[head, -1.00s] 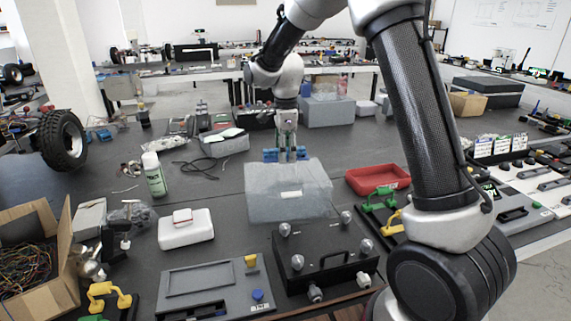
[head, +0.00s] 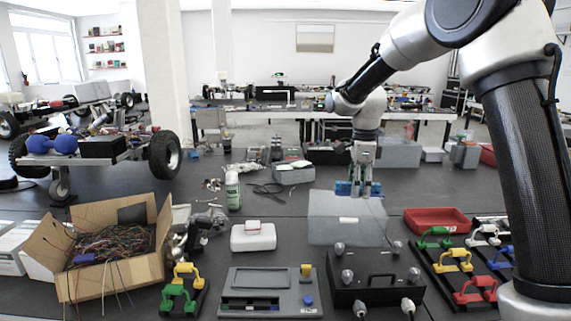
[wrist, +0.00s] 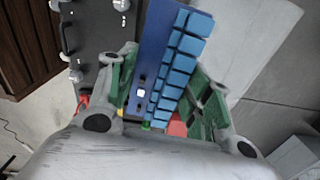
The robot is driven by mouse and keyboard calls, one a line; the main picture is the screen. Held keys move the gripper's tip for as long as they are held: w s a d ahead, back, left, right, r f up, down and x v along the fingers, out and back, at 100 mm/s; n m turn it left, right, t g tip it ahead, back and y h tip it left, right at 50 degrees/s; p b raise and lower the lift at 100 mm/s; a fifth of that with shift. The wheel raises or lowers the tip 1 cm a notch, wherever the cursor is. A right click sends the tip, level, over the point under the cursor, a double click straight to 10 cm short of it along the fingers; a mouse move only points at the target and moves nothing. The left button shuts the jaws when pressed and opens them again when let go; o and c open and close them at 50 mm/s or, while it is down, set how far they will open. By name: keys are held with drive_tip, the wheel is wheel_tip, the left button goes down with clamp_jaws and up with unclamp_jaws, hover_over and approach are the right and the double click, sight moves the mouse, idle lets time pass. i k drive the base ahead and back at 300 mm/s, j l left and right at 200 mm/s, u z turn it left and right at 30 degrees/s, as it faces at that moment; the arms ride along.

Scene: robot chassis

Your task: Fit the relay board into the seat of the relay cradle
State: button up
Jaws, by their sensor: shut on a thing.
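The relay board (head: 346,189) is a blue board with a row of lighter blue relay blocks. My gripper (head: 365,180) is shut on it and holds it above the bench, near the back of a translucent grey lid or box. In the wrist view the board (wrist: 183,57) lies between the green finger parts and extends past them; its near end is partly hidden by the gripper. I cannot pick out the relay cradle or its seat for certain. A wheeled chassis (head: 85,158) with blue round parts and a black box stands at the far left.
The translucent grey box (head: 346,232) is below the gripper. A black knobbed box (head: 375,293), a grey panel (head: 270,305), a white case (head: 253,238), a red tray (head: 437,220) and a carton of wires (head: 150,268) crowd the front. Bare dark bench lies behind the red tray.

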sight(249, 291)
drive_tip(key=k, duration=1.05)
